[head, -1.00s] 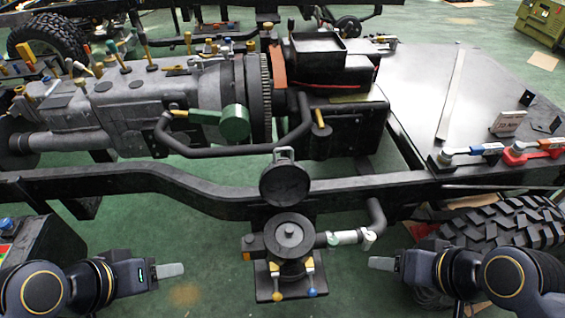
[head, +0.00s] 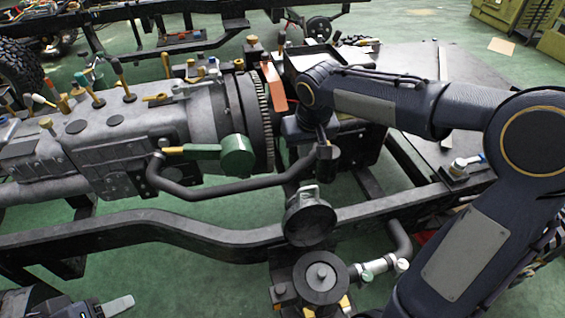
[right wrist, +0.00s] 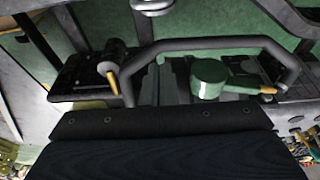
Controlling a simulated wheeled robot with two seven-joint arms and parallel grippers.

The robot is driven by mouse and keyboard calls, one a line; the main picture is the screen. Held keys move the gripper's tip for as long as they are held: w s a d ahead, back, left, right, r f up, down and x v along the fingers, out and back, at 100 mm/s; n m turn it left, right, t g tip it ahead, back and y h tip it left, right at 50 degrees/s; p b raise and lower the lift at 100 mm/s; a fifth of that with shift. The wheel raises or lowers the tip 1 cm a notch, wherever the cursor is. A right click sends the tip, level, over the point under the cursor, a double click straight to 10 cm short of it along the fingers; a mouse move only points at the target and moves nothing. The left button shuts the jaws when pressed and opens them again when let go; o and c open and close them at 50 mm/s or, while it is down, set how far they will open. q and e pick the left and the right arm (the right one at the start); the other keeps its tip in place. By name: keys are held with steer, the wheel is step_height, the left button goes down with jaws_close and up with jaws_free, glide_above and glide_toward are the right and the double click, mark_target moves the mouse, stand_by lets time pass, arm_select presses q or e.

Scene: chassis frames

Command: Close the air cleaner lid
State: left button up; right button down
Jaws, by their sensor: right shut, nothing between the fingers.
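The air cleaner lid (head: 309,222) is a round black disc with a small handle on top. It stands upright behind the air cleaner body (head: 321,277), so the lid is open. In the right wrist view a grey rounded part at the top edge may be its handle (right wrist: 155,6). My right gripper (head: 325,158) is beyond and above the lid, over the engine side of the rail, apart from it. It is shut and empty; its fingers are partly hidden by the wrist. My left gripper (head: 118,306) is low at the left, far from the lid; its opening is unclear.
A black bent pipe (head: 235,188) and a green cylinder (head: 237,157) lie just left of my right gripper. The chassis rail (head: 150,222) runs behind the lid. The engine (head: 125,130) fills the left. Green floor shows at the lower left.

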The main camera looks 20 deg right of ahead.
step_height(320, 180, down, 9)
steer(key=s+p, duration=0.1)
steer(key=shift+s, duration=0.3)
steer(key=shift+f, duration=0.15)
stand_by(0.4)
